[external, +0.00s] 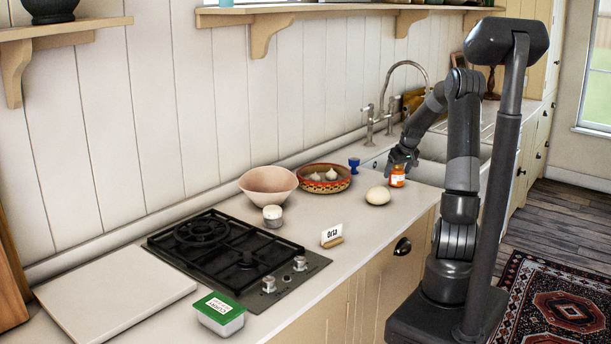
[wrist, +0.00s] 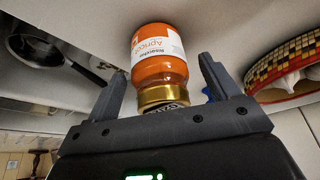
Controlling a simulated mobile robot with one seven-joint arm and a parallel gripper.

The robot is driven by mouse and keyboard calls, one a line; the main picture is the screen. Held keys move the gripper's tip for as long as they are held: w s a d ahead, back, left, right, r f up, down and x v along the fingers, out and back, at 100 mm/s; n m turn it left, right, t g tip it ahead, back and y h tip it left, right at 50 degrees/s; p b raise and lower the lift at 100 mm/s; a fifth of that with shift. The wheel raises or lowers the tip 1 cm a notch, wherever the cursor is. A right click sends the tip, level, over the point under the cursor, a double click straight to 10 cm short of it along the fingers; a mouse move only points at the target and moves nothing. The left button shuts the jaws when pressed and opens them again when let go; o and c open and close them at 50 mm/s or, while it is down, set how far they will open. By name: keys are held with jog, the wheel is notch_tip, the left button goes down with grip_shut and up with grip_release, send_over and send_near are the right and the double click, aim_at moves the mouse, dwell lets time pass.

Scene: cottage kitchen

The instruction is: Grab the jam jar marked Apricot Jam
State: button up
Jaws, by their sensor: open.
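The jam jar (external: 398,177) is small, with orange contents and a pale label. It stands upright on the counter near the sink in the external view. In the wrist view the jar (wrist: 161,55) appears upside down, with a gold lid and a label reading "Apricot". My gripper (external: 401,160) is open at the top of the jar. In the wrist view its two fingers (wrist: 163,68) lie on either side of the jar's lid end, with gaps on both sides. How deep the jar sits between them is hard to tell.
An egg-like pale object (external: 378,196) stands just left of the jar. A blue egg cup (external: 354,164) and a patterned bowl with garlic (external: 312,186) are farther left. The sink (external: 430,172) and tap (external: 388,105) are beside and behind my gripper. A name card reading "Orla" (external: 331,236) stands nearer the front.

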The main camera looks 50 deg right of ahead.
jog(key=shift+w+d+f, duration=0.1)
jog(key=shift+w+f, duration=0.1)
jog(key=shift+f, duration=0.3)
jog(key=shift+c, duration=0.6)
jog(key=c, duration=1.2)
